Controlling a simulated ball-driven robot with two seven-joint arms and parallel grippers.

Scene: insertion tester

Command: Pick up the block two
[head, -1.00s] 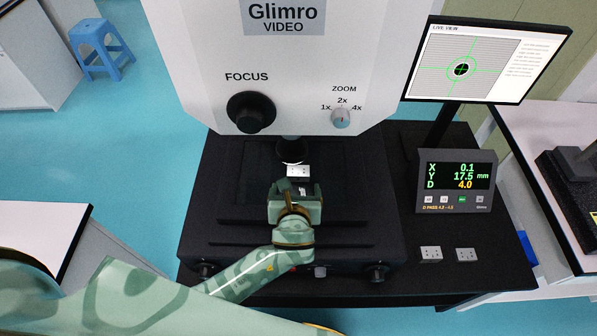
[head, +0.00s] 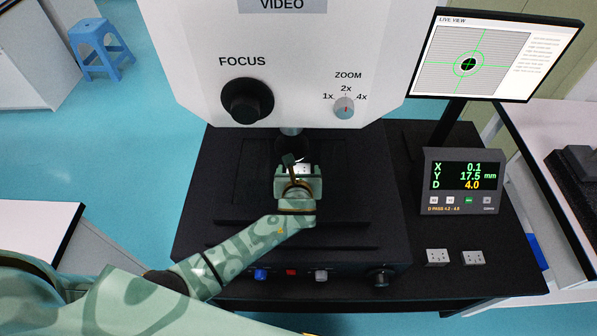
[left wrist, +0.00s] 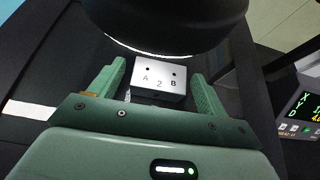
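A small white block marked "A 2 B" (left wrist: 159,78), with two dark holes in its top, sits on the dark stage under the lens. Only a bit of this block (head: 303,168) shows in the head view, past my gripper. My left gripper (head: 299,172) is over the stage. In the left wrist view its two green fingers (left wrist: 158,92) are apart on either side of the block, with a visible gap at each side. My right gripper is not in view.
The black lens housing (left wrist: 165,25) hangs close above the block. Two other small white blocks (head: 437,257) (head: 473,257) lie on the black table at the right, in front of the readout box (head: 461,181). A monitor (head: 495,55) stands behind it.

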